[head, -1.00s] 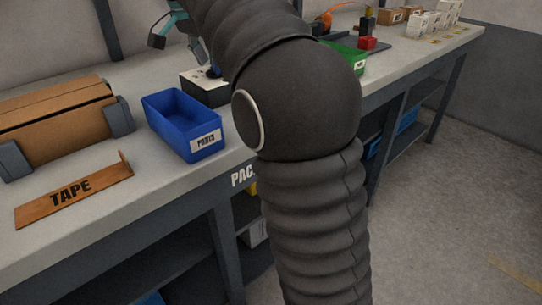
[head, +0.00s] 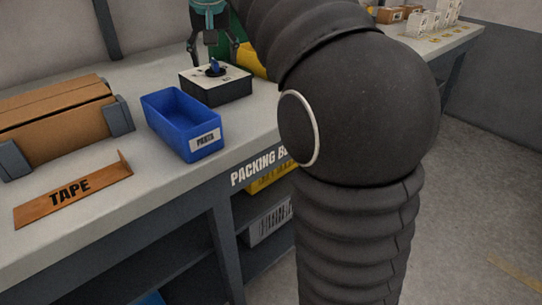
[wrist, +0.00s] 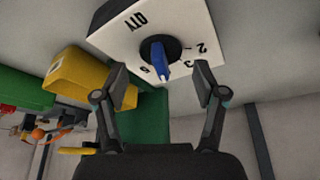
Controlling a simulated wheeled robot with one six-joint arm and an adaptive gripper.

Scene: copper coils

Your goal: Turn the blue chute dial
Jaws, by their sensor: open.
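The blue dial (head: 215,67) stands on the white top of a black-sided box (head: 228,88) on the bench. In the wrist view the blue dial (wrist: 159,57) sits on a black disc, on the box face (wrist: 190,22) marked "QTY" and with numbers around the disc. My gripper (head: 214,60) is above and behind the dial in the head view. In the wrist view my gripper (wrist: 162,80) is open, its two fingers apart below the dial's picture position, with the dial between their lines. Nothing is held. I cannot tell whether a finger touches the dial.
A blue parts bin (head: 183,124) stands left of and in front of the dial box. A carton (head: 50,112) and a brown TAPE sign (head: 75,190) are further left. A yellow bin (wrist: 85,74) and green bin (wrist: 22,88) lie beyond the box. My arm covers the bench at right.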

